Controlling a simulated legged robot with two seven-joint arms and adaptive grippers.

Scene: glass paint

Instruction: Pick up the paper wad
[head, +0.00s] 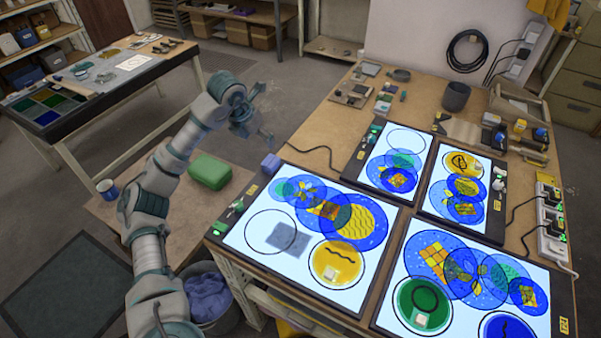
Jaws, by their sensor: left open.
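My left gripper (264,137) hangs in the air left of the lit panels, open with nothing visible between its fingers. No thing is clearly recognisable as a paper wad. Small pale lumps that could be wads lie on the glass: one on the yellow disc (330,273) of the near left panel, one on the green disc (421,320) of the near right panel. Another pale bit (475,171) shows on the far right panel. All are well apart from my gripper. My right gripper is not in view.
The near left light panel (238,240) also bears a grey square (288,237). A green box (209,171), a blue mug (107,189) and a small lilac block (271,163) are around my left arm. A bin (214,315) with a blue bag stands below. A dark cup (456,96) stands behind.

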